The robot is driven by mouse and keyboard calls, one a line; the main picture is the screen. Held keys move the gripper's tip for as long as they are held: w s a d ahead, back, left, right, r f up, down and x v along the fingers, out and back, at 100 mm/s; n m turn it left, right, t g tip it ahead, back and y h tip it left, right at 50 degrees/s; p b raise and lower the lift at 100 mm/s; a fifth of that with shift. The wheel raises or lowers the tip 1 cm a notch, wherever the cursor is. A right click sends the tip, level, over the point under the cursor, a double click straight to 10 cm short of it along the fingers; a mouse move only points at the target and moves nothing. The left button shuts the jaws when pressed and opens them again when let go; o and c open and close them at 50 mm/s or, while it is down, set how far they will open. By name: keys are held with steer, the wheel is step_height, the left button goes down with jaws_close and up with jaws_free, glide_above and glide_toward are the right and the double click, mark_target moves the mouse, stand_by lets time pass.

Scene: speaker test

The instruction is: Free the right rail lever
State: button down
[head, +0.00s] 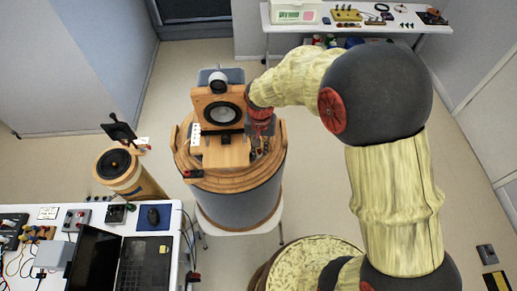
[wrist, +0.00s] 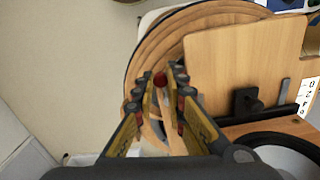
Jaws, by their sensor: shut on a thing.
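The wooden speaker (head: 207,96) with a dark round cone stands upright on a round wooden-topped drum (head: 240,183). In the wrist view the speaker's cone (wrist: 285,158) is at the lower right. My gripper (head: 260,130) is low at the speaker's right side in the head view. In the wrist view my gripper (wrist: 162,84) has its fingers closed in around a small red knob (wrist: 160,79), which looks like the lever's end. It sits over the round wooden top. The lever's shaft is hidden, so its position cannot be told.
A black clamp knob (wrist: 246,102) and a numbered scale (wrist: 307,98) are by the speaker. A red and black piece (head: 192,174) is at the drum's left front. A cylindrical speaker (head: 128,172) stands left, near a desk with a laptop (head: 143,262). A bench (head: 390,24) is behind.

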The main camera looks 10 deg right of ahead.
steer(key=shift+w+d+n+b, duration=0.45)
steer(key=shift+d+n+b, duration=0.1)
steer(key=shift+n, duration=1.5)
steer(key=shift+w+d+n+b, duration=0.45)
steer(key=shift+d+n+b, duration=0.1)
steer(key=shift+n, duration=1.45)
steer(key=shift+w+d+n+b, duration=0.45)
steer(key=shift+d+n+b, duration=0.1)
steer(key=shift+n, duration=1.5)
steer(key=c, duration=1.8)
jaws_free()
step_height(320, 180, up, 12)
